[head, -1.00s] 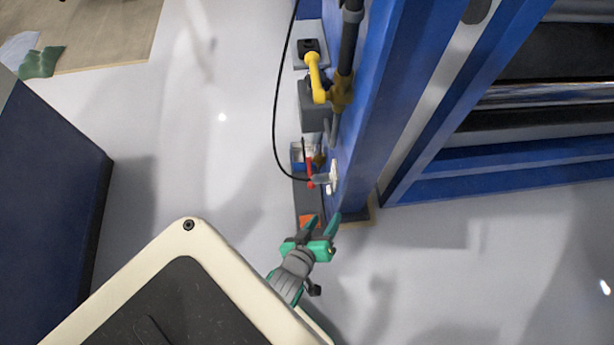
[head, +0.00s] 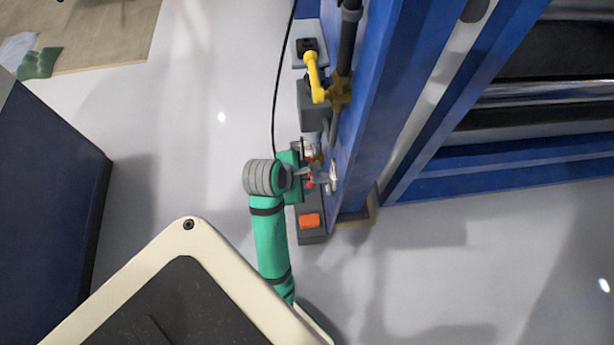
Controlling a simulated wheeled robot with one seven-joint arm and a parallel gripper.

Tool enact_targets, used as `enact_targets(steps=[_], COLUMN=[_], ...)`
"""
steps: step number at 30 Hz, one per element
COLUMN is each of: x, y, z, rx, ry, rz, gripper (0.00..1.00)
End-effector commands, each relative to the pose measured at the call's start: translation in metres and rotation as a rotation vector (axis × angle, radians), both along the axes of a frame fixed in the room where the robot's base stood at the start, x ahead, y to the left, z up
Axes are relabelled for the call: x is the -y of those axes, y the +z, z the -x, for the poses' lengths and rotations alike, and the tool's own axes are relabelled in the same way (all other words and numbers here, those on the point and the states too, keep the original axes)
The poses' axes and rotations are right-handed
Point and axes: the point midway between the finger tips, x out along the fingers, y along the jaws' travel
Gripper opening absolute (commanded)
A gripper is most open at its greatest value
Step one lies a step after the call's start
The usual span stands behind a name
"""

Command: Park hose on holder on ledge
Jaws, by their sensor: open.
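The black hose (head: 275,110) hangs in a curve from the top of the head view, left of the blue column. Its lower end goes behind my gripper, so the nozzle there is mostly hidden. My gripper (head: 316,170) is at the column's side, pointing right, with its jaws open around or beside the nozzle area; I cannot tell if they touch it. A whitish fitting (head: 333,178) shows against the column just beyond the fingertips. A small red part (head: 310,183) shows by the fingers. The holder cannot be made out clearly. The dark grey ledge (head: 312,238) runs below the gripper.
The blue column (head: 385,110) stands close right of the gripper. A yellow handle (head: 313,75) and grey box (head: 313,105) sit above it. An orange block (head: 310,220) lies on the ledge. A dark blue block (head: 50,190) stands left; open floor lies between.

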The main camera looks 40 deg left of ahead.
Motion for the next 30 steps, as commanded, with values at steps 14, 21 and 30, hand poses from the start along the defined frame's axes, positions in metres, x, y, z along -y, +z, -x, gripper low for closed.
enact_targets(steps=[14, 21, 30], x=[0.000, -0.001, -0.001], y=[-0.060, -0.083, -0.090], z=[-0.036, -0.051, -0.055], rx=[-0.003, -0.001, 0.000], ry=[-0.004, -0.003, -0.003], rz=[0.001, -0.001, -0.002], gripper=[0.46, 0.46, 0.46])
